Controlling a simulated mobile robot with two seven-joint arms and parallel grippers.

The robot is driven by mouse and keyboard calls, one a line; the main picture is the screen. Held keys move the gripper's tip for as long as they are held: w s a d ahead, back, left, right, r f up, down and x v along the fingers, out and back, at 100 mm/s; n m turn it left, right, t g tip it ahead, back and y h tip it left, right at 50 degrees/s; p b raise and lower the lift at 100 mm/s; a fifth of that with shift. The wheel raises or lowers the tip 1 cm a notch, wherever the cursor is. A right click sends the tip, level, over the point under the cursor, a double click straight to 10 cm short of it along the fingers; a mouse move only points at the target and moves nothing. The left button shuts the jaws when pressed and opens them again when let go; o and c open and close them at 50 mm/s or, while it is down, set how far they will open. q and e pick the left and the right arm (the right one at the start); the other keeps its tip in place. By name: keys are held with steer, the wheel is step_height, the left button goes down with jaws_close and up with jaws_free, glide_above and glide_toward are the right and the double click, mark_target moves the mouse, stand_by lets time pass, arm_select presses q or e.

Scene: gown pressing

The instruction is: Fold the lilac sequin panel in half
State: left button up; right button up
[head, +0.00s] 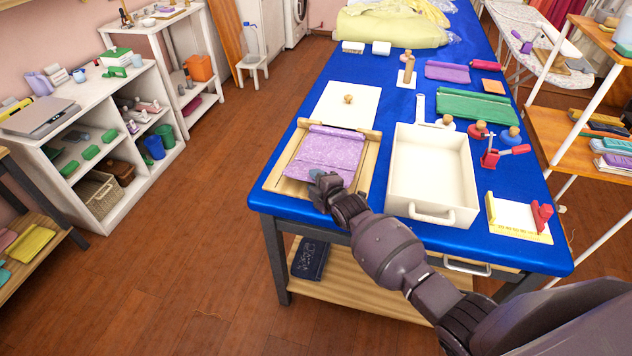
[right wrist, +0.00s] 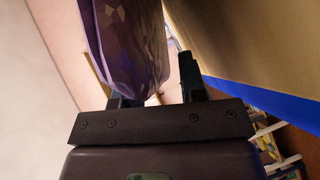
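The lilac sequin panel (head: 328,150) lies on a wooden board with raised rails (head: 283,187) at the near left of the blue table. A crease or step runs across it. My right gripper (head: 322,184) is at the panel's near edge, low over the board. In the right wrist view the panel (right wrist: 125,45) hangs close in front of the left finger and partly hides it. The fingers of my right gripper (right wrist: 155,92) stand apart, with a gap beside the panel. Whether the panel touches a finger is unclear. My left gripper is not in view.
A cream tray (head: 432,211) stands right of the board, and a white square with a knob (head: 348,99) lies behind it. A red clamp (head: 500,152) and a white jig (head: 519,218) are further right. The blue table edge runs close in front.

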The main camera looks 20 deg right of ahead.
jaws_close()
steer(key=shift+r, duration=0.1)
